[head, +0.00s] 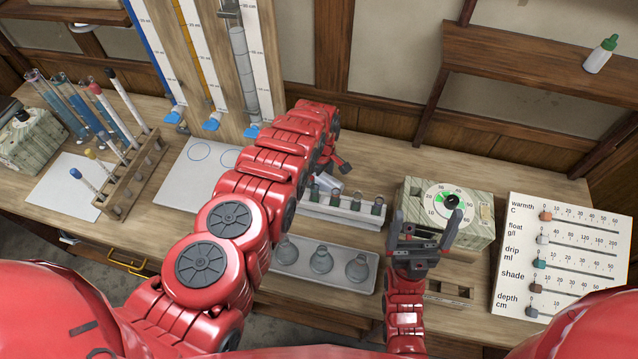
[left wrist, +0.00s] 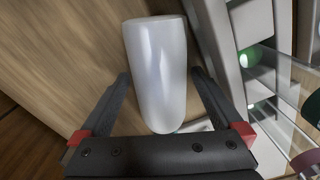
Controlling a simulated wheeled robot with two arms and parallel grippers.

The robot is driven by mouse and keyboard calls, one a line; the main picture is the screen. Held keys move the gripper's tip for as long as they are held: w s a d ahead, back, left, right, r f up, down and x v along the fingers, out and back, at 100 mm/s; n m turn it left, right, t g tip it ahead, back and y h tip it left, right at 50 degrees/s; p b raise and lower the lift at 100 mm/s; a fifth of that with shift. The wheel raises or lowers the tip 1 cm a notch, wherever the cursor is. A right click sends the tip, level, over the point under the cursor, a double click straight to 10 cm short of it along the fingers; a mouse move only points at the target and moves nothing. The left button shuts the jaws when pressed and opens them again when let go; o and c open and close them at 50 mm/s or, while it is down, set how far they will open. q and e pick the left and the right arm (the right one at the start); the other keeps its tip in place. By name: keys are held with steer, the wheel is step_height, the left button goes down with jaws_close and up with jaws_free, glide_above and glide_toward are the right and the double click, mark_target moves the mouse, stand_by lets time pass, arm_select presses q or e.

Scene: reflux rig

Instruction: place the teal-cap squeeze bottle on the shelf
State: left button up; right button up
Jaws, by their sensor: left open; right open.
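A white bottle body (left wrist: 157,75) lies between the spread fingers of my left gripper (left wrist: 160,78) in the left wrist view; its cap is not visible there. In the head view a pale piece (head: 328,184), likely this bottle, shows beside my left gripper (head: 341,166), mostly hidden by the arm. My left gripper is open; I cannot tell whether the fingers touch the bottle. The wooden shelf (head: 520,55) is at the upper right, with a green-capped white bottle (head: 599,58) on its right end. My right gripper (head: 424,228) is open and empty, fingers up, before the dial box.
A rack of small vials (head: 345,208) and a tray of flasks (head: 290,262) sit by the left gripper. The dial box (head: 470,215) and slider board (head: 560,258) are right. A tube rack (head: 130,180) stands left. The shelf's middle is clear.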

arm_select(q)
steer(key=shift+f, duration=0.1)
steer(key=shift+c, duration=0.4)
steer(key=c, duration=0.7)
steer(key=shift+c, duration=0.2)
steer(key=shift+r+p, duration=0.2)
steer(key=shift+p, duration=0.1)
steer(key=shift+r+p, duration=1.6)
steer(key=shift+r, duration=0.75)
steer(key=shift+r+p, duration=0.8)
steer(key=shift+r, duration=0.65)
steer(key=shift+r+p, duration=0.35)
steer(key=shift+r, duration=0.65)
